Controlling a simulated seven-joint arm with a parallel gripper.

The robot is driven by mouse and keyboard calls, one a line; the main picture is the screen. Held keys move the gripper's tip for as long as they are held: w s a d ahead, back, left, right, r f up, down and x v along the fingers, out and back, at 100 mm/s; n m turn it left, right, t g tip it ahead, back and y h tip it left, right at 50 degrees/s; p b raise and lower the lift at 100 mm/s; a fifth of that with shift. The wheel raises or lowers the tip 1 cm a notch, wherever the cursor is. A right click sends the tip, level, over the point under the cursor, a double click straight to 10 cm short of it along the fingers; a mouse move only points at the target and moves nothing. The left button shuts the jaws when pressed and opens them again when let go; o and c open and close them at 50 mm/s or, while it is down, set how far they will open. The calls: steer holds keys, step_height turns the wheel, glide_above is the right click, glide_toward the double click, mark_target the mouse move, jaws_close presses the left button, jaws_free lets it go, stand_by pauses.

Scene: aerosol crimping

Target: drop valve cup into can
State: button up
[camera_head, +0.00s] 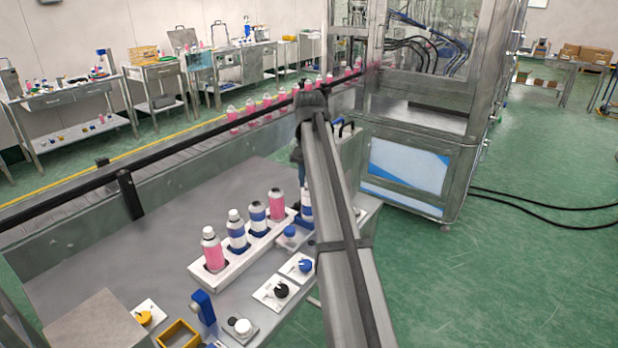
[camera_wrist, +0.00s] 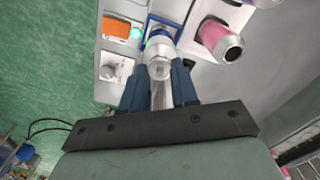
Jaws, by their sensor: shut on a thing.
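In the wrist view the two blue fingers of my gripper (camera_wrist: 159,90) are closed in on a pale, partly see-through piece (camera_wrist: 159,96), which looks like the valve cup; its outline is unclear. Just beyond the fingertips a white-and-blue can (camera_wrist: 158,47) stands in a blue square frame (camera_wrist: 151,22), its metallic top towards the camera. Whether the held piece touches the can top cannot be told. A white-and-blue can (camera_head: 306,203) shows partly behind the arm.
A white rack (camera_head: 226,268) holds pink and blue cans; a pink can (camera_wrist: 221,40) is close beside the fingers. Knob panels (camera_head: 279,291) and a yellow square holder (camera_head: 179,335) lie in front. A machine cabinet (camera_head: 410,165) stands behind right. The grey tabletop left of the rack is clear.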

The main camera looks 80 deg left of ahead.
stand_by(0.4)
steer(key=o, duration=0.8)
steer(key=shift+r, duration=0.15)
step_height(320, 180, up, 12)
steer(key=shift+f, duration=0.2)
stand_by(1.8)
